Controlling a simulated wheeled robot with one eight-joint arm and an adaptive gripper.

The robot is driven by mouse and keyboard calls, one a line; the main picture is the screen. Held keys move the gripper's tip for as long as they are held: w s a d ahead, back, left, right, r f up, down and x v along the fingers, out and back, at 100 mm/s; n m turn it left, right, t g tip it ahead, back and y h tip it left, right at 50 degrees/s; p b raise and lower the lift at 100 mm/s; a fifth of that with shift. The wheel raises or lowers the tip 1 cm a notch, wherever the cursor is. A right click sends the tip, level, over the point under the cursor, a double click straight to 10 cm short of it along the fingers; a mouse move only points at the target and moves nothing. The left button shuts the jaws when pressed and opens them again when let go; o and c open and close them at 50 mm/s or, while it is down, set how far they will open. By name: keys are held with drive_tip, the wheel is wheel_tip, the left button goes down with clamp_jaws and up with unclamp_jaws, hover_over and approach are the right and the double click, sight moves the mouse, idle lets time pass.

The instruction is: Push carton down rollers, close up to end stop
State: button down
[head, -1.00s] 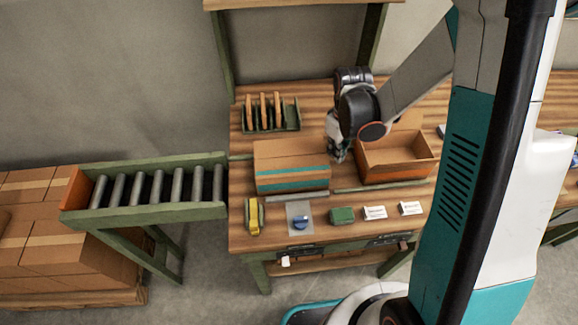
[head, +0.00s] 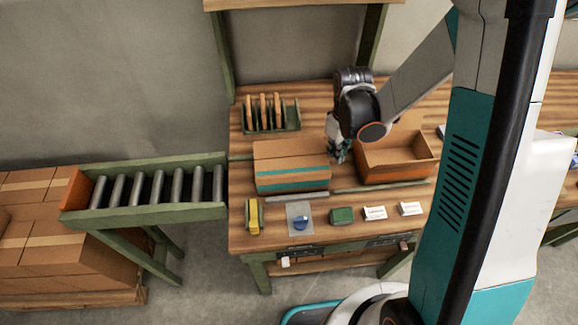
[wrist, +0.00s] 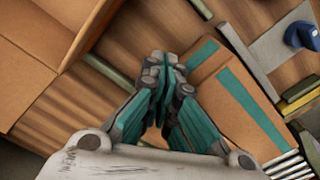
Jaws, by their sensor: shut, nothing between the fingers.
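The closed brown carton (head: 290,172) with teal tape lies on the workbench, to the right of the rollers. It also shows in the wrist view (wrist: 240,100). My gripper (head: 339,153) is shut and empty, pointing down just off the carton's right end. In the wrist view the fingertips (wrist: 163,64) are close to the carton's end; I cannot tell whether they touch. The roller track (head: 150,188) runs left from the bench's left edge, with green side rails. An orange-brown end stop (head: 76,188) stands at its far left end. The rollers are empty.
An open, empty box (head: 398,172) stands just right of my gripper. A green rack (head: 270,118) stands behind the carton. A tape dispenser (head: 253,216), a blue item on a pad (head: 300,222), a green block (head: 342,215) and white cards (head: 375,212) line the front.

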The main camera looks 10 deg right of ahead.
sight(279, 164)
drive_tip(key=shift+f, duration=0.1)
drive_tip(key=shift+f+b, duration=1.6)
drive_tip(key=shift+b, duration=0.1)
drive_tip(key=a+b, duration=0.2)
drive_tip(key=a, duration=1.7)
drive_tip(key=shift+a, duration=0.2)
drive_tip(key=shift+d, duration=1.35)
wheel_tip(279, 164, up, 12)
drive_tip(key=p, duration=0.7)
